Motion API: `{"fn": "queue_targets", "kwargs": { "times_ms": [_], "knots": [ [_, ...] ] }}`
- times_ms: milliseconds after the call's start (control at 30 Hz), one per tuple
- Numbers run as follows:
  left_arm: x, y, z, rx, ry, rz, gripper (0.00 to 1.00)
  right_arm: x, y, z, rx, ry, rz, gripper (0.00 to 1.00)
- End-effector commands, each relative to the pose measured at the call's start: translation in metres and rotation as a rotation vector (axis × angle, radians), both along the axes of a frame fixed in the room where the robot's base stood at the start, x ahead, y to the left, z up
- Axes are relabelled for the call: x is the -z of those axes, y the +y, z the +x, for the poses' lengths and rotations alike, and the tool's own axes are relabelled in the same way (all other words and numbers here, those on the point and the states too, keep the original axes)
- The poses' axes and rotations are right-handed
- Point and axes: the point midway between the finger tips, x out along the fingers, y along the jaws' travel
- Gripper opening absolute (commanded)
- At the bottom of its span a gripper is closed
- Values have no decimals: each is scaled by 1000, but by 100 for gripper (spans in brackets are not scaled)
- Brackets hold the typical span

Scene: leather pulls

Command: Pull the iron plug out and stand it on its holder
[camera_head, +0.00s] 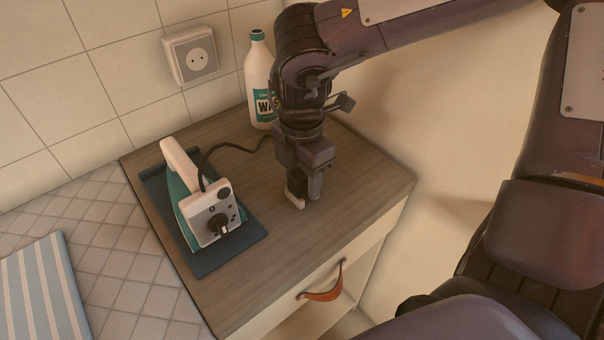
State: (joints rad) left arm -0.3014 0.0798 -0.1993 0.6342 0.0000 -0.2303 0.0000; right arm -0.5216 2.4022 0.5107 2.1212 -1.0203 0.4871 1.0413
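A teal and white iron (211,217) rests on a dark blue pad (231,254) on the wooden counter, its white handle on top and its dial end facing me. Its black cord (231,146) runs right and passes out of sight behind my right arm. No plug can be made out; the cord's far end is hidden. My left gripper is not in view.
A white bottle (257,62) with a teal label stands at the back, close beside my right arm. A drawer with an orange leather pull (324,286) is under the counter's front edge. A striped cloth (38,291) lies on the tiles at left. The counter's front right is clear.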

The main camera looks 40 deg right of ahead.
Motion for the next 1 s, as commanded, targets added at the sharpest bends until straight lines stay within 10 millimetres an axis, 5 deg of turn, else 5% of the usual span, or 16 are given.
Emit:
{"fn": "queue_targets", "kwargs": {
  "times_ms": [367,800,1000],
  "knots": [
    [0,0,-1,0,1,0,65,-2,0,0,0,-1,-1,59],
    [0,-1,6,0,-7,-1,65,-67,0,1,0,-4,-2,59],
    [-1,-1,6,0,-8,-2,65,-78,0,0,1,0,-1,59]
  ]
}}
